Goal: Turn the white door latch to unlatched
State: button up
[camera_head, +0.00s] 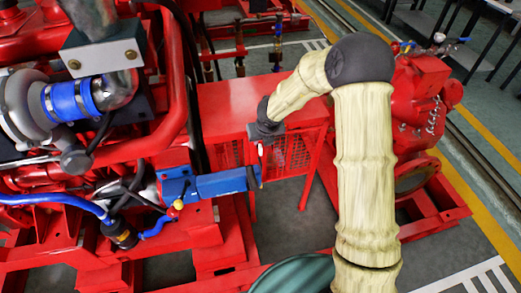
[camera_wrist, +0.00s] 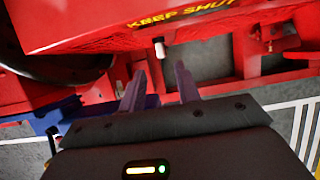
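The white latch (camera_wrist: 158,48) shows in the wrist view as a small pale stub. It sticks out below the edge of a red panel (camera_wrist: 100,22) with yellow "KEEP SHUT" lettering. My gripper (camera_wrist: 158,85) is open, with its two purple-grey fingers spread apart and nothing between them. The latch lies ahead of the gap between the fingertips, and I see no contact. In the head view my gripper (camera_head: 264,131) is small and dark beside the red mesh-sided box, and its fingers are hard to make out there.
The red box (camera_head: 235,102) has a flat top and mesh sides. A blue cylinder (camera_head: 222,184) lies just left of and below my gripper. Red engine frame and pipes (camera_head: 175,90) fill the left. A red pump (camera_head: 420,90) stands at right. Some grey floor (camera_head: 285,225) is clear.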

aim_at(261, 147)
jog(key=b+x, duration=0.1)
jog(key=x, duration=0.8)
jog(key=shift+w+f+b, duration=0.1)
jog(key=shift+f+b, duration=0.05)
jog(key=shift+b, duration=0.15)
jog(key=shift+c, duration=0.4)
grip_shut()
